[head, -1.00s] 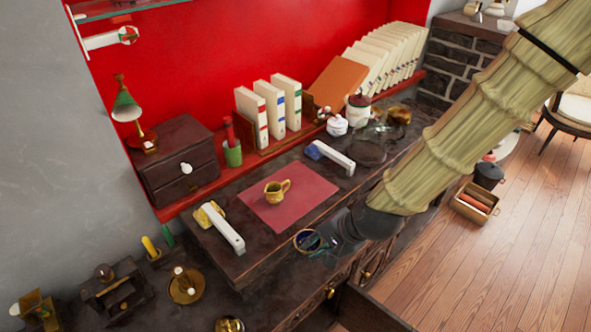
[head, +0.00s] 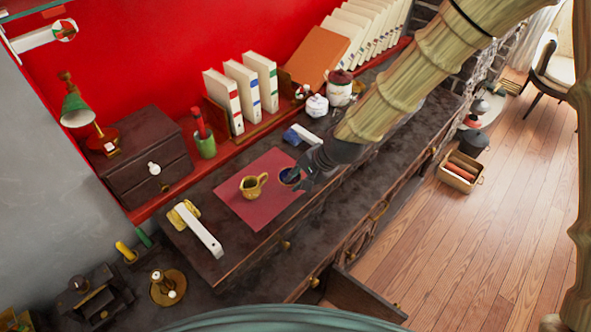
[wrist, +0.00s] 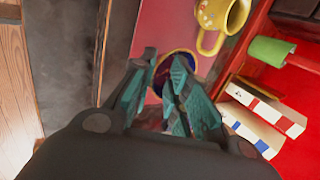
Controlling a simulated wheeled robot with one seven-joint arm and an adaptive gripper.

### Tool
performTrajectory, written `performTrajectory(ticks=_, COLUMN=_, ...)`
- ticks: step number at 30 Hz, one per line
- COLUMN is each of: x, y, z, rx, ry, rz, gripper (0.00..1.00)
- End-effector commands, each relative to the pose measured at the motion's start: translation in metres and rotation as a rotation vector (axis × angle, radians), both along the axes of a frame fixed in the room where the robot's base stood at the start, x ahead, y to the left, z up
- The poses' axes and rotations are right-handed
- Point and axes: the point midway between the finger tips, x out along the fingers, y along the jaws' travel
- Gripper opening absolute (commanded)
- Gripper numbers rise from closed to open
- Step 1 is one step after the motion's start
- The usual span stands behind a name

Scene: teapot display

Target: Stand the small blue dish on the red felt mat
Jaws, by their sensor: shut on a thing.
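The small blue dish (head: 289,176) is at the right side of the red felt mat (head: 262,207) in the head view. My gripper (head: 298,177) is shut on the dish's rim. In the wrist view the dish (wrist: 176,70) shows between the teal fingers (wrist: 165,88), with the mat (wrist: 150,32) around it. I cannot tell whether the dish touches the mat or is just above it. A small yellow jug (head: 252,186) stands on the mat, left of the dish, with a small gap between them.
A green cup (head: 205,146) and binders (head: 243,92) stand at the back. The mat's front part is bare.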

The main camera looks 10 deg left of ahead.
Motion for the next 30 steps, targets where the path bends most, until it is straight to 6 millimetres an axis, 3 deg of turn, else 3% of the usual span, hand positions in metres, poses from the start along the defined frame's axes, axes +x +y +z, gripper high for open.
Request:
performTrajectory(ticks=3, x=0.022, y=0.007, z=0.001, rx=0.001, ry=0.000, rz=-0.002, gripper=0.00)
performTrajectory(ticks=9, x=0.044, y=0.014, z=-0.003, rx=0.000, ry=0.000, rz=-0.001, gripper=0.00)
performTrajectory(ticks=16, x=0.047, y=0.015, z=-0.009, rx=-0.001, ry=0.000, rz=0.000, gripper=0.00)
performTrajectory(ticks=30, x=0.047, y=0.015, z=-0.039, rx=0.000, ry=-0.001, rz=-0.001, gripper=0.00)
